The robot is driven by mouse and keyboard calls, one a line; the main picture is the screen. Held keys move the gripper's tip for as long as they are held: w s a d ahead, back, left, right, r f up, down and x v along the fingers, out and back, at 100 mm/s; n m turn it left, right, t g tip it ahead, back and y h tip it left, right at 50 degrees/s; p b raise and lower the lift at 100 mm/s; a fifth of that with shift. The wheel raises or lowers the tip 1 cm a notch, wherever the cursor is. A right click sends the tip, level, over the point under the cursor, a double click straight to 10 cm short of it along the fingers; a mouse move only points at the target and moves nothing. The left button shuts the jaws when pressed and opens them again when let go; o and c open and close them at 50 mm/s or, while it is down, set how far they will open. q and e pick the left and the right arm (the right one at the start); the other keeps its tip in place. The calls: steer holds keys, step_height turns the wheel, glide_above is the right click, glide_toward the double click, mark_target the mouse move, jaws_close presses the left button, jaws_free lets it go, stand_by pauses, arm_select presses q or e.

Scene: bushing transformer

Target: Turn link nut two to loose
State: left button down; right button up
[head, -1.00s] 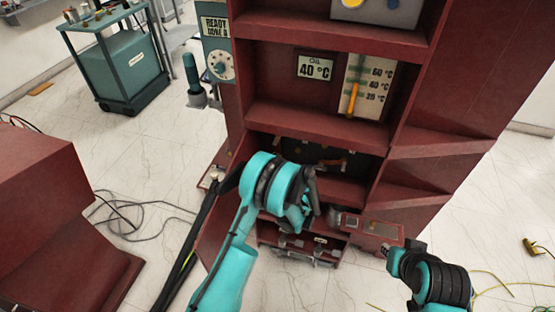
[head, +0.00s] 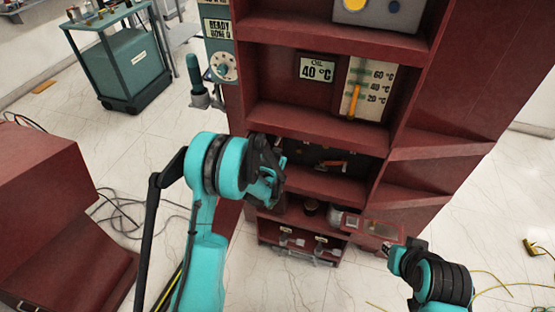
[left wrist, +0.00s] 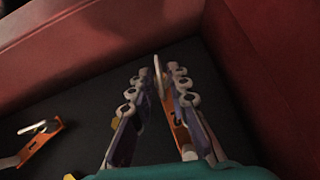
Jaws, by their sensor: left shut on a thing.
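My left gripper (head: 276,172) is at the left side of the dark link compartment in the red cabinet. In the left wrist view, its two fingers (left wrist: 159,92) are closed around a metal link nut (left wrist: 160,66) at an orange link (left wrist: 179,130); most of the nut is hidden. A second orange link (left wrist: 38,144) with a pale metal piece lies to the left on the black panel. In the head view, an orange link (head: 333,163) shows right of my left gripper. Link numbers are not readable. My right gripper (head: 396,254) is at the lower right, its fingers unclear.
Red cabinet walls (left wrist: 267,70) stand close beside the left fingers. Above are an oil display (head: 317,68) reading 40 °C and a gauge (head: 366,88). A lower shelf (head: 305,240) holds small fittings. A red box (head: 372,229) sits near my right gripper.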

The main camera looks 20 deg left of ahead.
arm_select(q)
steer(key=shift+a+n+h, duration=0.2)
steer(key=shift+n+h, duration=0.2)
steer(key=shift+h, duration=0.3)
steer(key=shift+d, duration=0.1)
steer(key=c, duration=1.7)
jaws_free()
steer(key=shift+w+f, duration=0.1)
steer(key=v, duration=1.2)
steer(key=shift+a, duration=0.2)
